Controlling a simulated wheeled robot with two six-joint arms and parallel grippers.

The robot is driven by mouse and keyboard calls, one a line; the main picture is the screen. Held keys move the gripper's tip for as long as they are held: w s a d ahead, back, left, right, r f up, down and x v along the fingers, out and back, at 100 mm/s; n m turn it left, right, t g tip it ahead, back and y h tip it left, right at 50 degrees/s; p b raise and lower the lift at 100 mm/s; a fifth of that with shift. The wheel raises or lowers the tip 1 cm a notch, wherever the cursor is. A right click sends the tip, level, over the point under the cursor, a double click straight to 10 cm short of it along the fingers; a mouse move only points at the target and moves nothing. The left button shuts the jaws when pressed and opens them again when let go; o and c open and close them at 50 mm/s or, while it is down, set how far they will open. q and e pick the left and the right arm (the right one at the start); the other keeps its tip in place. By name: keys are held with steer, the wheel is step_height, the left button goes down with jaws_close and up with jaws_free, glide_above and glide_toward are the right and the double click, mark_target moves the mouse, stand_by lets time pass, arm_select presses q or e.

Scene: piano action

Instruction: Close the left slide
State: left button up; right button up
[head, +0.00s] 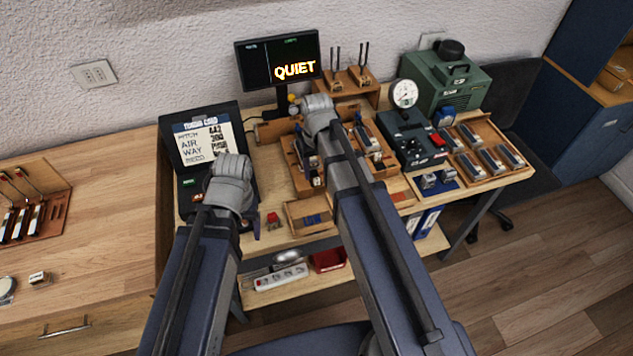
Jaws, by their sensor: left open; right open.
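A wooden rack (294,176) stands mid-bench with two dark slide-like blocks. The left block (305,150) is partly covered by my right arm; how far it stands open cannot be told. The right block (368,133) sits beyond that arm. My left gripper (232,180) is open over the tuning-card screen, left of the rack. My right gripper (318,112) is open above the back of the rack, below the monitor. The fingertips of both are hidden or too small to make out, and neither clearly touches a slide.
A monitor (278,62) reading QUIET stands behind. A tuning-card screen (196,137) is at left. A green machine (445,78), a gauge (404,93) and a tray of dark blocks (514,140) fill the right. A shallow wooden tray (297,222) lies in front.

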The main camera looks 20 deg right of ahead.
mark_target(315, 180)
arm_select(q)
steer(key=shift+f+b, duration=0.95)
steer(key=shift+f, duration=0.5)
arm_select(e)
steer(key=shift+f, duration=1.45)
arm_select(q)
steer(key=shift+r, duration=0.1)
arm_select(e)
steer(key=shift+c, duration=0.3)
jaws_close()
